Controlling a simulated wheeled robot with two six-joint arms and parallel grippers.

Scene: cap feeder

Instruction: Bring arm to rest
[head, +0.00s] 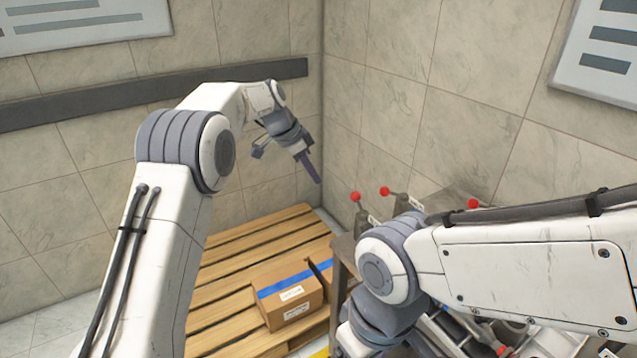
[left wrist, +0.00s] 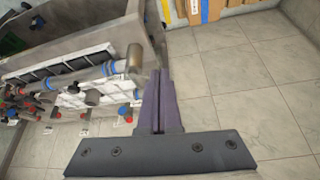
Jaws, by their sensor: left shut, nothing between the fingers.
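My left arm rises from the lower left in the head view and bends over at the top. Its gripper (head: 314,174) hangs in the air, tilted down to the right, above the back of the pallet. In the left wrist view the left gripper's two fingers (left wrist: 157,102) lie together with nothing between them. My right arm comes in from the right in the head view and covers much of the machine. The right gripper is not in view.
A wooden pallet (head: 223,256) on the floor bears a cardboard box (head: 289,292) with blue tape, and part of another. A grey metal bench (head: 345,250) with red-knobbed levers (head: 384,191) stands right of it. Tiled walls meet behind. The wrist view shows clear floor (left wrist: 245,85).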

